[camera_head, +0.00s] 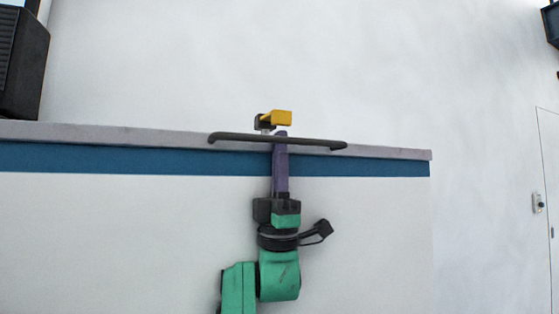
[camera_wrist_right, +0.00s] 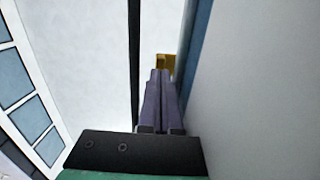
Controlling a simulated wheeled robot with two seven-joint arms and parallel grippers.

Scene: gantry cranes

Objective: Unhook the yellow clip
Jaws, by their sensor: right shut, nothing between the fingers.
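The yellow clip (camera_head: 281,117) is at the top of a small dark and grey fitting (camera_head: 263,123), just above the grey ledge in the head view. In the right wrist view the yellow clip (camera_wrist_right: 165,62) shows just beyond the fingertips. My right gripper (camera_head: 280,135) is shut and empty, with its purple fingers pointing up at the clip from below. Its tips (camera_wrist_right: 160,73) are close under the clip; I cannot tell whether they touch it. The lower part of the fitting is partly hidden by a bar and the fingers. My left gripper is not in view.
A dark horizontal bar (camera_head: 235,137) runs along the grey ledge (camera_head: 100,134), near my right fingers. A blue stripe (camera_head: 120,159) lies below the ledge. A dark box (camera_head: 22,62) stands at the upper left. The white wall above is clear.

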